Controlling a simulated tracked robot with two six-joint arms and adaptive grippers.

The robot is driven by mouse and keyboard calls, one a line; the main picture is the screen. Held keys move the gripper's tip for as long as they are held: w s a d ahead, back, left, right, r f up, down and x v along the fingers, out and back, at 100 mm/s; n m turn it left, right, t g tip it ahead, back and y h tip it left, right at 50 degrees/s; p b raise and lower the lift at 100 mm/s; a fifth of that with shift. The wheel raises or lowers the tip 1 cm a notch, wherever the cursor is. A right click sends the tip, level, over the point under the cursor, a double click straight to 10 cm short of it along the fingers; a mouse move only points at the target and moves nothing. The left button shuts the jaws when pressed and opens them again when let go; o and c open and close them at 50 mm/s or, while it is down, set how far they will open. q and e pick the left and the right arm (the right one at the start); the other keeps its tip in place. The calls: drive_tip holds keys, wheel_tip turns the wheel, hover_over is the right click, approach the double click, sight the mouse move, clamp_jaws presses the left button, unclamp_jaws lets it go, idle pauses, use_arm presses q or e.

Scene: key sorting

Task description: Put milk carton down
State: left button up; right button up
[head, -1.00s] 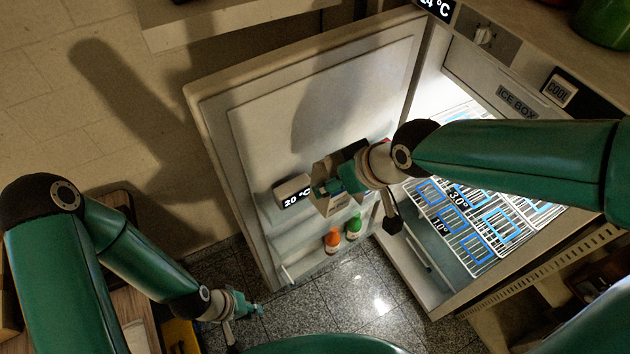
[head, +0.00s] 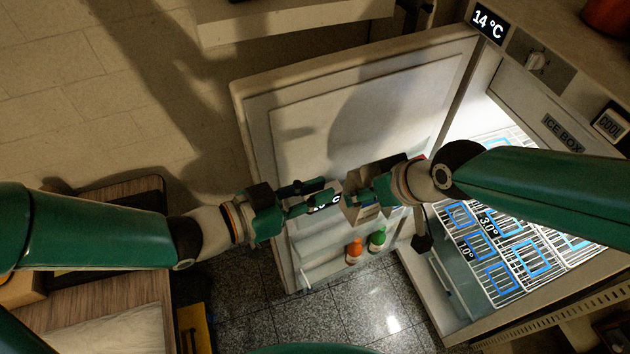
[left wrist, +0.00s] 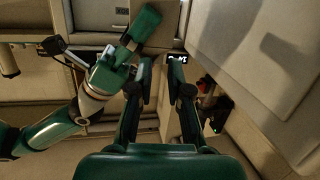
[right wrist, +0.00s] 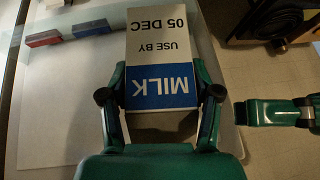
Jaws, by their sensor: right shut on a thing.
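The milk carton, with a blue MILK band and a USE BY 05 DEC label, fills the middle of the right wrist view (right wrist: 160,45), its print upside down there. My right gripper (right wrist: 159,82) is shut on it, one finger on each side. In the head view the carton (head: 362,211) is held in front of the open fridge door, partly hidden by my right gripper (head: 376,188). My left gripper (head: 322,196) is open and empty, pointing toward the carton from the left with a small gap. Its parted fingers also show in the left wrist view (left wrist: 161,62).
The open fridge door (head: 300,130) has a lower rack with an orange bottle (head: 354,250) and a green bottle (head: 377,240). Wire shelves (head: 500,230) with blue frames are inside the fridge at right. A wooden table (head: 110,225) and a yellow box (head: 194,328) are at left.

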drive_tip(key=shift+w, duration=0.1)
clamp_jaws()
use_arm(q)
drive_tip(key=shift+m, duration=0.4)
drive_tip(key=w+d, duration=0.1)
drive_tip(key=d, duration=0.2)
drive_tip(key=w+d+r, duration=0.1)
drive_tip(key=w+d, duration=0.1)
drive_tip(key=d, duration=0.2)
drive_tip(key=w+d, duration=0.2)
drive_tip(key=d, duration=0.2)
drive_tip(key=shift+w+r, duration=0.15)
drive_tip(key=shift+w, duration=0.1)
clamp_jaws()
drive_tip(key=shift+a, duration=0.1)
use_arm(e)
drive_tip(key=shift+r, duration=0.1)
